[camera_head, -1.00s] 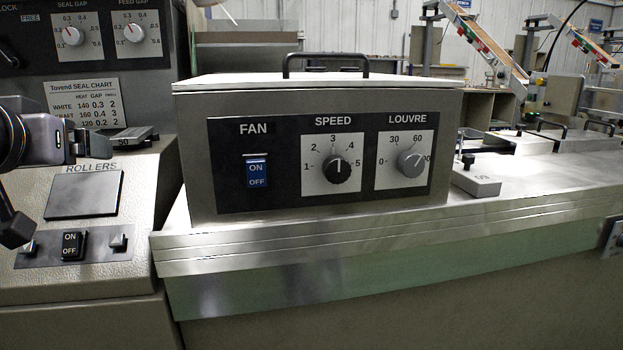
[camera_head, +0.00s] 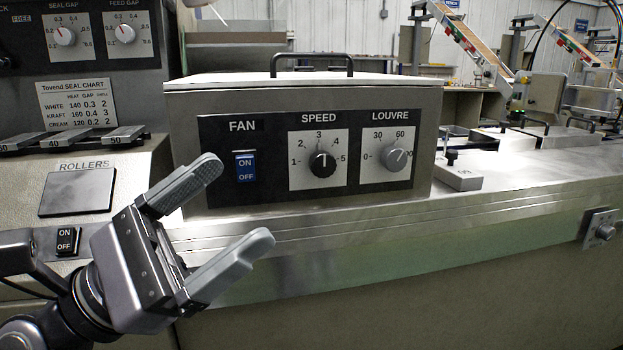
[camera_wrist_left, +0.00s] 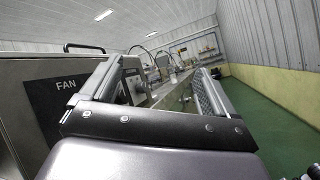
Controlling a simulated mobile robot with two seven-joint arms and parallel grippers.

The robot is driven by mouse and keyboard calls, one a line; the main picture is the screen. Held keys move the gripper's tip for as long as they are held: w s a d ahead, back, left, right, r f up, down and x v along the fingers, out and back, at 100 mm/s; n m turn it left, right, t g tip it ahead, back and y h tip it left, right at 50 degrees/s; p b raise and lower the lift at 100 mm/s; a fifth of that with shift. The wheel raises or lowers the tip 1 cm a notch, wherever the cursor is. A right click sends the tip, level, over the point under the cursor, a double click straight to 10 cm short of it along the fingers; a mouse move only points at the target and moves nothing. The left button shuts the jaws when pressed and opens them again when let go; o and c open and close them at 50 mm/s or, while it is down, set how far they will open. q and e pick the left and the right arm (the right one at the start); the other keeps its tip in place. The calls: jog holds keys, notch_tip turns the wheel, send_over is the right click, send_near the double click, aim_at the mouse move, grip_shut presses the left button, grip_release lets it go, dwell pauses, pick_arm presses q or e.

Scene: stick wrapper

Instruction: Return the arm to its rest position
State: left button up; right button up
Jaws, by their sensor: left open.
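My left gripper (camera_head: 222,218) is open and empty in the lower left of the head view. Its two grey fingers point up and to the right, in front of the fan box (camera_head: 300,208) and the steel bench edge. In the left wrist view the open fingers (camera_wrist_left: 150,88) have nothing between them, and part of the fan panel (camera_wrist_left: 55,98) shows beyond the left finger. The fan switch (camera_head: 245,166), speed knob (camera_head: 322,164) and louvre knob (camera_head: 394,159) are all uncovered. My right gripper is not in view.
The rollers panel (camera_head: 77,192) with its on/off switch (camera_head: 67,241) lies at the left, close behind my left arm. The steel bench (camera_head: 520,180) runs to the right, with a small block (camera_head: 457,178) on it. A green floor (camera_wrist_left: 265,130) lies open at the right of the wrist view.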

pick_arm(q)
jog(key=w+a+f+m+t+y, duration=0.2)
jog(key=a+f+m+t+y, duration=0.4)
jog(key=m, duration=0.6)
jog(key=w+a+f+m+t+y, duration=0.2)
jog(key=a+m+t+y, duration=0.1)
jog(key=m+y, duration=0.65)
jog(key=w+a+f+m+t+y, duration=0.35)
jog(key=a+m+y, duration=0.2)
jog(key=m, duration=0.85)
notch_tip(320, 180, down, 12)
jog(key=s+a+n+g+y, duration=0.35)
jog(key=n+g, duration=0.25)
jog(key=n, duration=0.2)
jog(key=s+d+f+n+g+h, duration=0.3)
jog(key=s+f+n+g, duration=0.75)
jog(key=s+f, duration=0.9)
jog(key=w+d+f+m+t+h, duration=0.2)
jog(key=w+d+f+t, duration=0.2)
jog(key=w+f, duration=0.35)
notch_tip(320, 180, up, 14)
jog(key=a+t+p, duration=0.1)
jog(key=p, duration=1.5)
jog(key=shift+s, duration=0.2)
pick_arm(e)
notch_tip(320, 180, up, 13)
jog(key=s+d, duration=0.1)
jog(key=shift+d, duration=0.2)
